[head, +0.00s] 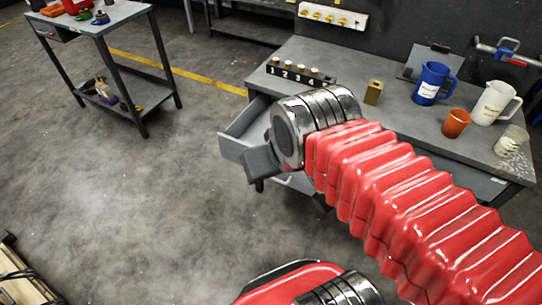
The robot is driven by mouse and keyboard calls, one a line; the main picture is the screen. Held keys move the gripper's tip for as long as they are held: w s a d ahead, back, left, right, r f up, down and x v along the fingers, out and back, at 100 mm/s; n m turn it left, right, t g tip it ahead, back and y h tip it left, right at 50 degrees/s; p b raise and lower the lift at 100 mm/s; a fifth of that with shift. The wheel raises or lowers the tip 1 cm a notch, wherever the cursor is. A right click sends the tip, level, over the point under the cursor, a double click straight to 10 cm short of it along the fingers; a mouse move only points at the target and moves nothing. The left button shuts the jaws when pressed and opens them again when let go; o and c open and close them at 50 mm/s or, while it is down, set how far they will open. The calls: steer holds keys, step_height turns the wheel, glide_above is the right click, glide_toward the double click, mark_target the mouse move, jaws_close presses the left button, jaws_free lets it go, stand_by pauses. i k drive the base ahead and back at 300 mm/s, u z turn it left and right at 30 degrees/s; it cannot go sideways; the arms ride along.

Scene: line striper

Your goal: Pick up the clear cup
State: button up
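A clear cup (511,141) stands upright at the right end of the grey workbench (388,116), near its front corner. It looks see-through, with whitish marks near its base. My red bellows arm reaches across in front of the bench, with a metal joint and a dark grey block (262,164) at its far end. This block seems to be part of my gripper; its fingers cannot be made out. It is well to the left of the cup and apart from it.
An orange cup (456,123), a white pitcher (494,103) and a blue pitcher (432,83) stand close to the cup. A brass block (374,92) and a numbered rack (300,75) are further left. A drawer (240,127) hangs open.

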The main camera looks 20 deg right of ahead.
mark_target(509, 142)
steer(key=z, duration=2.55)
